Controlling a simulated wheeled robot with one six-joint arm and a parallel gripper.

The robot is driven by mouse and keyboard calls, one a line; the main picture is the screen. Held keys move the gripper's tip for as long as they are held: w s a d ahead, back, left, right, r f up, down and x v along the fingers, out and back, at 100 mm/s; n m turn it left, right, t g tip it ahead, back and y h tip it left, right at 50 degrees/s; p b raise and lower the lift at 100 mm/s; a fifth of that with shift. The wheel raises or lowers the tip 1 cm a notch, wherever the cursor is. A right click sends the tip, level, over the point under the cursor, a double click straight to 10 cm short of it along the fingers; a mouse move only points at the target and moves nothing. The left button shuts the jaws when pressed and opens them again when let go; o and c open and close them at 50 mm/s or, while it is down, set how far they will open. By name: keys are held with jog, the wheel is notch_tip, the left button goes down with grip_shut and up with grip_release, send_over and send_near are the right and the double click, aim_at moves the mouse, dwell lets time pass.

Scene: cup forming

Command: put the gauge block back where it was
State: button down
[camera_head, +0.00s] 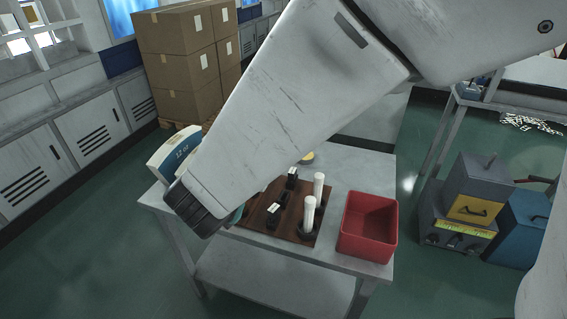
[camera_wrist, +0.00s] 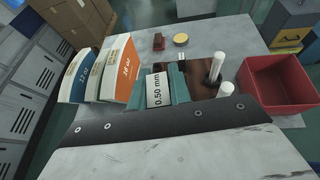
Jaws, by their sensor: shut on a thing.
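The block is held above the table beside the brown wooden tray (camera_wrist: 203,72); how high I cannot tell. In the head view my arm hides the block and most of the gripper. There the tray (camera_head: 298,236) holds several black pieces with white labels and two white upright cylinders (camera_head: 309,212). My arm covers its left part.
A red open bin (camera_head: 368,226) stands right of the tray on the grey table (camera_head: 376,163). A reddish block (camera_wrist: 159,41) and yellow disc (camera_wrist: 180,39) lie at the back.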

jog(key=w+d+f+m+g+h, duration=0.25)
jog(key=w+d+f, duration=0.2)
jog(key=w, duration=0.25)
jog(key=w+d+f+m+g+h, duration=0.1)
jog(key=w+d+f+m+h, duration=0.3)
jog(key=w, duration=0.4)
jog(key=shift+t, duration=0.25)
jog(key=shift+a+f, duration=0.2)
jog(key=shift+f, duration=5.1)
jog(key=shift+f+n, duration=0.2)
jog(key=shift+n, duration=0.05)
jog(key=shift+f, duration=0.4)
jog(key=c, duration=1.3)
grip_release()
jog(key=shift+r, duration=0.1)
